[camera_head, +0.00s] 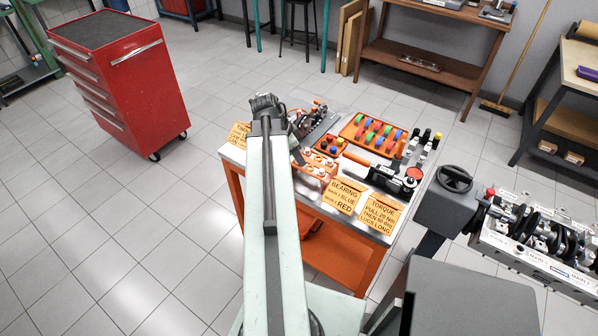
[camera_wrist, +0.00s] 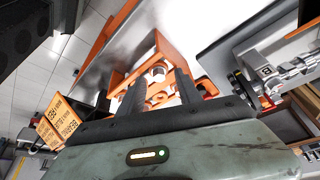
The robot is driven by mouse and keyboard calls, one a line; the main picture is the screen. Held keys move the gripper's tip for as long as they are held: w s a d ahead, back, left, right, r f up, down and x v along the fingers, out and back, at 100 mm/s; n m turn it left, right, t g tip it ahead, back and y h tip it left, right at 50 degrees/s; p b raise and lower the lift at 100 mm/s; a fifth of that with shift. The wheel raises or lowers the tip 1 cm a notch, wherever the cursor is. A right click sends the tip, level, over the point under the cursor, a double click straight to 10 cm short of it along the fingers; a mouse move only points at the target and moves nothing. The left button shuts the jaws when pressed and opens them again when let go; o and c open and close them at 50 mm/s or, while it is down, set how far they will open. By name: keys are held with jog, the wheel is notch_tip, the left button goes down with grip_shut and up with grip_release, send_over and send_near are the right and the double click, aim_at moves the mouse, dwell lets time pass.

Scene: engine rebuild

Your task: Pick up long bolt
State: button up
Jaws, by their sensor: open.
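My gripper (camera_wrist: 160,82) is open in the wrist view, its dark fingers apart and nothing visibly held between them. In front of and between the fingers is an orange holder (camera_wrist: 160,48) with silver round-ended parts (camera_wrist: 157,74) that look like bolts; I cannot tell which is the long bolt. In the head view my gripper (camera_head: 266,106) is at the far end of my arm, over the left back of the work cart, and its fingertips are hidden. Orange holders with small silver parts (camera_head: 312,168) stand on the cart right of my arm.
The cart top (camera_head: 378,232) carries yellow signs (camera_head: 342,194), an orange tray of coloured pieces (camera_head: 374,134), small bottles (camera_head: 424,137) and a black-and-orange tool (camera_head: 385,174). An engine block (camera_head: 540,245) stands at right. A red tool cabinet (camera_head: 125,85) stands at left, with open floor between.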

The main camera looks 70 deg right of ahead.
jog(key=shift+f, duration=0.1)
grip_shut()
notch_tip(320, 180, up, 10)
jog(key=p, duration=1)
